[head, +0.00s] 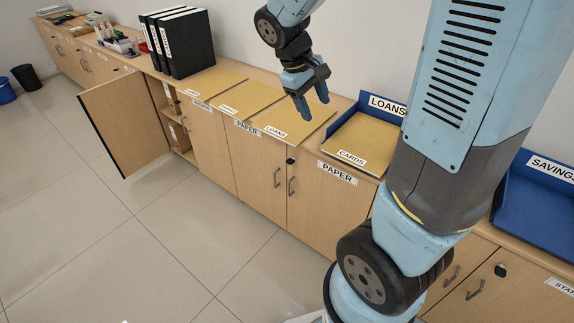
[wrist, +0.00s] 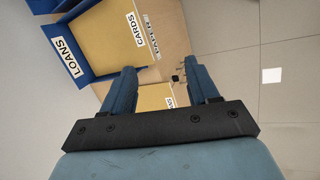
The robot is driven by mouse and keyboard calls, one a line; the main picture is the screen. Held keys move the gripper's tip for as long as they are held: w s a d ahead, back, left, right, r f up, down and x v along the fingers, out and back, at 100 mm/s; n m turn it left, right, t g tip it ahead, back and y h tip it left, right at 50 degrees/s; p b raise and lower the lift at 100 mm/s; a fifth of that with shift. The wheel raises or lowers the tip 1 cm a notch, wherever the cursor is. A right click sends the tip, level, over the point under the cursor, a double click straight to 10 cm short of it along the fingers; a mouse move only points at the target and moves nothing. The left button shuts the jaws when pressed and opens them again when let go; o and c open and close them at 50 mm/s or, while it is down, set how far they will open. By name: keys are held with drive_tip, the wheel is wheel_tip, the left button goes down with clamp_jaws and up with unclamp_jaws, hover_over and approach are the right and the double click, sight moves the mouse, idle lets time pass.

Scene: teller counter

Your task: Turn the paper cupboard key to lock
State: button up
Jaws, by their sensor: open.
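The paper cupboard (head: 325,205) is a light wood unit with a PAPER label on its front, and its doors look closed. A small black lock or key (head: 291,160) sits near the top of the doors, above two handles. It also shows as a small dark spot between my fingers in the wrist view (wrist: 175,78). Which way the key is turned is too small to tell. My gripper (head: 313,105) is open and empty, above the counter and its folders, apart from the key. In the wrist view its fingers (wrist: 160,72) are spread.
Tan folders labelled LOANS (head: 290,122) and others lie on the counter. A blue LOANS tray (head: 376,103) holds a CARDS folder (head: 350,145). Black binders (head: 180,42) stand further left. A cupboard door (head: 125,120) hangs open at left. The floor (head: 150,230) in front is clear.

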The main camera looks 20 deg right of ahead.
drive_tip(key=w+a+f+n+h, duration=0.3)
drive_tip(key=w+f+n+h, duration=0.15)
drive_tip(key=f, duration=0.55)
drive_tip(key=w+a+f+n+h, duration=0.35)
drive_tip(key=w+f, duration=0.25)
drive_tip(key=f, duration=0.4)
drive_tip(key=n+t+h, duration=0.2)
drive_tip(key=n+t, duration=0.9)
drive_tip(key=n, duration=0.1)
approach(288, 163)
drive_tip(key=x, duration=1)
drive_tip(key=shift+f, duration=0.15)
drive_tip(key=c, duration=1)
drive_tip(key=shift+a, duration=0.25)
drive_tip(key=shift+c, duration=0.2)
drive_tip(key=shift+d, duration=0.15)
